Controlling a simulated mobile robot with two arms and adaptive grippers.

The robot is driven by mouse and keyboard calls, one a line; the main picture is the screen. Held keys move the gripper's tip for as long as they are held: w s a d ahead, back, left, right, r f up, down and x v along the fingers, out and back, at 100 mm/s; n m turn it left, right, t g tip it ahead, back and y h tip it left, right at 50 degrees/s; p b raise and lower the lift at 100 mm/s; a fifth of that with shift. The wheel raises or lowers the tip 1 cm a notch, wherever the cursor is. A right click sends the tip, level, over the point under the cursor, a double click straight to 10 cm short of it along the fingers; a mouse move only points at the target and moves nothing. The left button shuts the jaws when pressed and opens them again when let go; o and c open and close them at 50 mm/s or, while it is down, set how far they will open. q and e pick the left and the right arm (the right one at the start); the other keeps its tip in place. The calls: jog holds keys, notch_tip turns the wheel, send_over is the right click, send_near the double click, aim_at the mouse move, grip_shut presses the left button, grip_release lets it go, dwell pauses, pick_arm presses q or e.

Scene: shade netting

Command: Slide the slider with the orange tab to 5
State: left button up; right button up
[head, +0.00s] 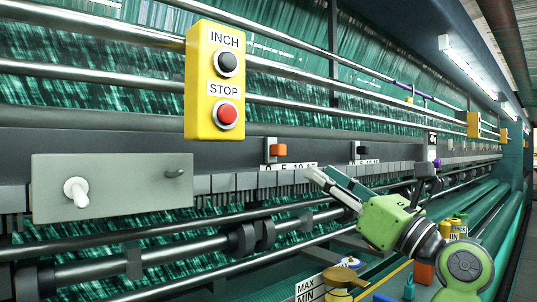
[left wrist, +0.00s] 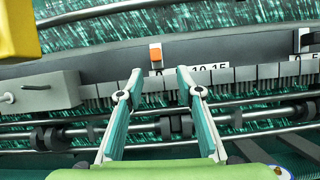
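The slider's orange tab (head: 278,150) sits on the grey rail at the left end of a white scale (head: 290,167) marked 0, 5, 10, 15, about above the 0. In the left wrist view the orange tab (left wrist: 155,53) shows above and between my fingertips, with the scale (left wrist: 205,72) running to its right; its 5 is hidden behind a finger. My left gripper (head: 322,176) is open and empty, its fingers pointing at the rail just right of and below the tab. I see no contact with the tab. My right gripper is not in view.
A second slider with a black tab (head: 361,151) is to the right. A yellow INCH/STOP box (head: 214,80) hangs at upper left. A grey plate with a white knob (head: 112,187) is at left. Rollers and bars run below the rail.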

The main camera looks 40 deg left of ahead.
aim_at(284, 150)
pick_arm(q)
jog(key=shift+n, duration=0.4)
jog(key=p+x, duration=0.1)
jog(key=x, duration=0.3)
jog(key=p+x, duration=0.2)
jog(key=x, duration=0.3)
jog(key=s+p+x, duration=0.1)
jog(key=x, duration=0.3)
jog(key=shift+a+r+p, duration=0.15)
jog(key=shift+a+p, duration=0.2)
jog(key=shift+p, duration=0.05)
jog(key=shift+a, duration=0.25)
grip_shut()
